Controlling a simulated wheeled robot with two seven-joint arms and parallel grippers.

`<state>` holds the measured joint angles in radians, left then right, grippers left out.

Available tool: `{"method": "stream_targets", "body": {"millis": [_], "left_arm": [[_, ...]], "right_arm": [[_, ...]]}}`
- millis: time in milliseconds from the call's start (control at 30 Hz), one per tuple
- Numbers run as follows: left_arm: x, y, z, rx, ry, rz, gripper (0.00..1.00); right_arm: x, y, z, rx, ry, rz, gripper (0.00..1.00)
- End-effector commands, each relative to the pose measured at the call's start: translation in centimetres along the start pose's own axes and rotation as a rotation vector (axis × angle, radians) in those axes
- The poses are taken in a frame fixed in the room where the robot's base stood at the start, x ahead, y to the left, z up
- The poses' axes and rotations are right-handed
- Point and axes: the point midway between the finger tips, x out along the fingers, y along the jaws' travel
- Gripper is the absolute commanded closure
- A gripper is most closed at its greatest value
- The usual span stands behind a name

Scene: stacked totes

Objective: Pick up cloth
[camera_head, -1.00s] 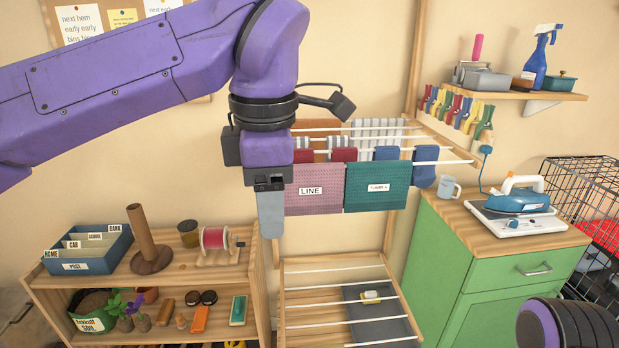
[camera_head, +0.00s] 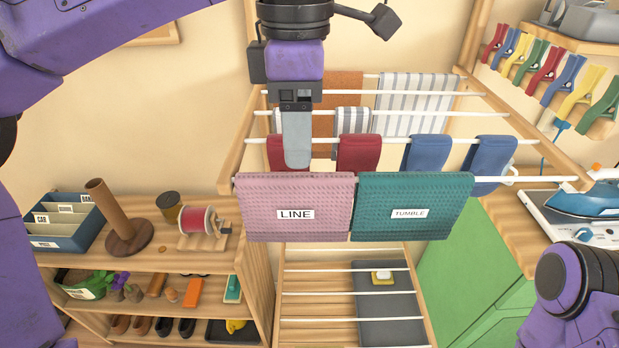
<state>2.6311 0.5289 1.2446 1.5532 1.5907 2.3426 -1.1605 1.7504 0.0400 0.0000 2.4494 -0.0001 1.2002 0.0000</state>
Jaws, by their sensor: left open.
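A pink waffle cloth (camera_head: 296,228) labelled LINE and a teal waffle cloth (camera_head: 412,226) labelled TUMBLE hang side by side over the front rod of the wooden drying rack (camera_head: 235,150). My left gripper (camera_head: 297,158) points down above the pink cloth, its tip just over that cloth's top edge in the picture. It is open and seen edge-on, so the gap between its fingers does not show. It hides part of a dark red cloth behind it. My right gripper is out of view; only part of my right arm shows at the lower right.
Socks (camera_head: 426,154), a striped towel (camera_head: 414,104) and an orange cloth (camera_head: 338,92) hang behind. A shelf unit (camera_head: 160,208) stands left, a green cabinet (camera_head: 462,262) with an iron (camera_head: 592,198) right. Clothes pegs (camera_head: 550,78) line the upper right.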

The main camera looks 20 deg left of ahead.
Motion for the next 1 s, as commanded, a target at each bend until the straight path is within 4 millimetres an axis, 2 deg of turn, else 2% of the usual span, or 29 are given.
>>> {"method": "stream_targets", "body": {"millis": [100,367,533,633,833,1000], "left_arm": [[2.4,-0.4,-0.2,0.003,-0.001,0.000,0.45],[6.0,0.4,0.0,0.002,0.001,-0.006,0.45],[9.1,0.6,0.0,0.003,0.001,-0.006,0.45],[9.9,0.6,0.0,0.003,-0.001,-0.003,0.45],[10.0,0.6,0.0,0.001,-0.001,-0.002,0.45],[10.0,0.6,0.0,0.002,0.000,-0.002,0.99]], "right_arm": [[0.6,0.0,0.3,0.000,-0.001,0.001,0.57],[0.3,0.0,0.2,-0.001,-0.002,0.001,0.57],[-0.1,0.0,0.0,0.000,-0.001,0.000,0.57],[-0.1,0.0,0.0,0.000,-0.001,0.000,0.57],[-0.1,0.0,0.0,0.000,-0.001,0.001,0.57],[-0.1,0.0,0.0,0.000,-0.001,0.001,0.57]]}}
